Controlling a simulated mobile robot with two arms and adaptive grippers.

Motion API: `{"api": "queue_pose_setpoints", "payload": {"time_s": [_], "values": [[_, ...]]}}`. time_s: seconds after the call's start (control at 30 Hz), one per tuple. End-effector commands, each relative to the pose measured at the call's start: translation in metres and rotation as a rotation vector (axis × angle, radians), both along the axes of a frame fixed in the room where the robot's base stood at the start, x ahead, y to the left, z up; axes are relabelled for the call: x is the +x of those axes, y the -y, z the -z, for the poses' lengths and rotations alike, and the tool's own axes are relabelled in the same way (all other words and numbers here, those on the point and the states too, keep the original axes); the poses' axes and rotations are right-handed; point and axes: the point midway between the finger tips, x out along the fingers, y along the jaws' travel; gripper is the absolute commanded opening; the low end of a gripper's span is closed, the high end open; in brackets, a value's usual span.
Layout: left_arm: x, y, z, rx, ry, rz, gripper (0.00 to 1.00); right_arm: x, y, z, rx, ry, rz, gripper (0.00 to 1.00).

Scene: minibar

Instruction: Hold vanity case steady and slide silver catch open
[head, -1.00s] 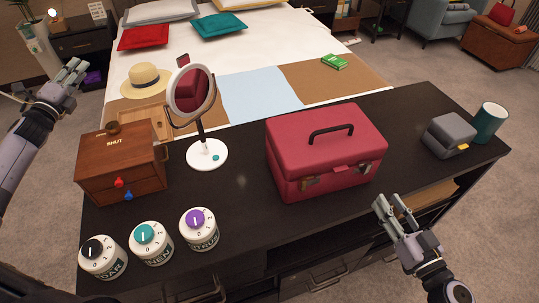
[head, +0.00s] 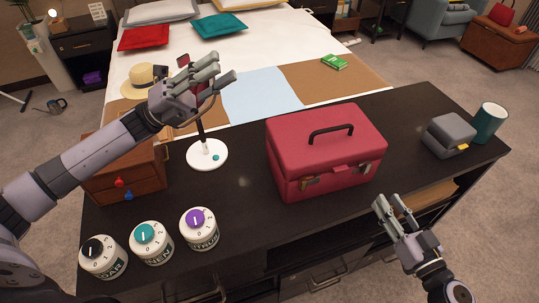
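The red vanity case (head: 325,145) stands closed on the dark counter, with a black handle on its lid. My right gripper (head: 393,206) is in front of the case's right corner, near the counter's front edge. Its fingers are apart with nothing between them.
The white mirror base (head: 207,155) stands left of the case. A wooden box (head: 125,183) is partly hidden behind my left arm. Several dial-topped jars, including a purple-dial one (head: 199,228), line the front left. A grey box (head: 449,135) and teal cup (head: 489,122) stand at the right.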

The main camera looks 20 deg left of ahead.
Motion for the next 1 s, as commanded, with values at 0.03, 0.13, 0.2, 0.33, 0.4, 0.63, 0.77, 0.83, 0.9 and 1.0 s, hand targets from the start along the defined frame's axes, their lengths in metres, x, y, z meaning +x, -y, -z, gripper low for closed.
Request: {"api": "queue_pose_setpoints", "payload": {"time_s": [0.03, 0.13, 0.2, 0.33, 0.4, 0.63, 0.77, 0.83, 0.9, 1.0], "values": [[0.001, 0.018, 0.022, -0.025, -0.103, 0.094, 0.28, 0.0, 0.0, 0.0, 0.0, 0.0, 0.0, 0.33], [0.003, 0.045, 0.062, -0.032, -0.308, 0.249, 0.28, 0.0, 0.0, 0.0, 0.0, 0.0, 0.0, 0.33], [0.004, 0.059, 0.089, -0.01, -0.444, 0.33, 0.28, 0.0, 0.0, 0.0, 0.0, 0.0, 0.0, 0.33], [0.013, 0.061, 0.14, 0.108, -0.673, 0.365, 0.28, 0.0, 0.0, 0.0, 0.0, 0.0, 0.0, 0.33], [0.019, 0.056, 0.163, 0.187, -0.734, 0.32, 0.28, 0.0, 0.0, 0.0, 0.0, 0.0, 0.0, 0.33], [0.028, 0.076, 0.209, 0.369, -0.633, 0.158, 0.28, 0.0, 0.0, 0.0, 0.0, 0.0, 0.0, 0.33], [0.03, 0.087, 0.22, 0.424, -0.549, 0.095, 0.28, 0.0, 0.0, 0.0, 0.0, 0.0, 0.0, 0.33], [0.031, 0.09, 0.223, 0.441, -0.523, 0.075, 0.28, 0.0, 0.0, 0.0, 0.0, 0.0, 0.0, 0.33], [0.033, 0.094, 0.225, 0.45, -0.507, 0.062, 0.28, 0.0, 0.0, 0.0, 0.0, 0.0, 0.0, 0.33], [0.035, 0.103, 0.226, 0.455, -0.499, 0.059, 0.28, 0.0, 0.0, 0.0, 0.0, 0.0, 0.0, 0.33]]}}
